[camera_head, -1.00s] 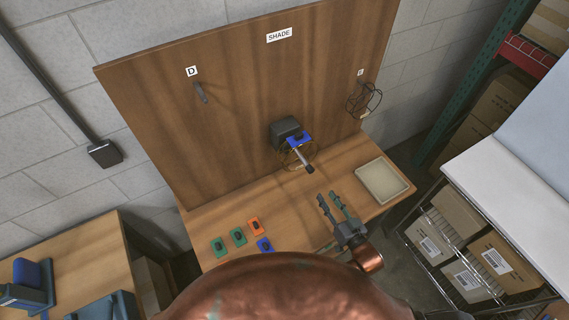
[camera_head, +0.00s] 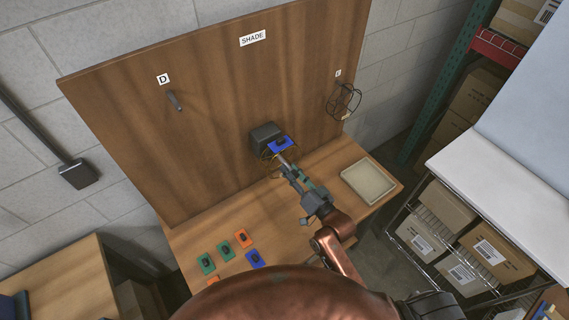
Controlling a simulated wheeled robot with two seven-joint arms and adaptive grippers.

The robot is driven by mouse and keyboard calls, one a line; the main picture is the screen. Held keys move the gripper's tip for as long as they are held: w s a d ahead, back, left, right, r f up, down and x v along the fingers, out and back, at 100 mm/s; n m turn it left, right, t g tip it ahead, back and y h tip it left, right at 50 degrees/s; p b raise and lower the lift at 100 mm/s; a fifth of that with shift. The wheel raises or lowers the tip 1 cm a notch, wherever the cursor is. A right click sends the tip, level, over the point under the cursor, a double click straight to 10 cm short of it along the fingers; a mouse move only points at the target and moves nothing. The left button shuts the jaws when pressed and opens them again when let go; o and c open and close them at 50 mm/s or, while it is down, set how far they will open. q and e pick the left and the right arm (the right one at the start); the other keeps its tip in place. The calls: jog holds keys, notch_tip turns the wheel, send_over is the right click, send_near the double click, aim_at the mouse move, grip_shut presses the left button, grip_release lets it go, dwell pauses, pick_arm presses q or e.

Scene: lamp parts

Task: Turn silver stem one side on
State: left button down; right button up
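The silver stem (camera_head: 284,159) sticks out toward me from below a blue plate (camera_head: 284,147) on a dark box (camera_head: 263,137) fixed to the wooden board. A thin gold wire ring (camera_head: 269,160) hangs around there, partly hidden. My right gripper (camera_head: 292,171) is at the stem's near end, its fingers lined up along the stem. The fingers cover the stem's dark tip, and I cannot tell whether they are closed on it. My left gripper is out of view.
Several coloured plates, among them a green one (camera_head: 206,263) and a blue one (camera_head: 256,259), lie on the bench. A pale tray (camera_head: 369,181) lies to the right. A black wire cage (camera_head: 343,102) and a grey peg (camera_head: 174,101) are on the board (camera_head: 215,90).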

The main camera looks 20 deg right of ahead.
aim_at(284, 162)
jog(key=shift+x, duration=1.85)
jog(key=shift+c, duration=0.6)
grip_shut()
